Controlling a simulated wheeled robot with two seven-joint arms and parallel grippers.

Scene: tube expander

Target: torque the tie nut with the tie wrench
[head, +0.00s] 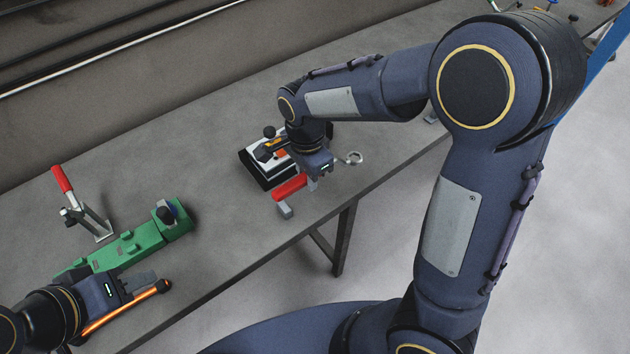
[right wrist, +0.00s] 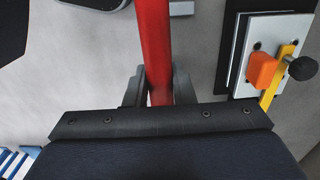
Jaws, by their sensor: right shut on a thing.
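The tie wrench has a red handle (head: 289,188) and a silver ring end (head: 352,158). My right gripper (head: 314,182) is shut on it, with the handle (right wrist: 155,45) between its fingers in the right wrist view (right wrist: 158,90). The wrench is over the bench near its front edge; its exact height is unclear. The green fixture (head: 127,247) at the left carries a dark round part (head: 166,213). I cannot pick out the tie nut. My left gripper (head: 142,284) is beside the green fixture, close to a shiny orange rod (head: 120,309); its finger gap is unclear.
A black and white plate with an orange and yellow lever (head: 268,150) lies beside my right gripper. A red-handled clamp (head: 85,205) stands behind the green fixture. The bench (head: 215,235) between is clear.

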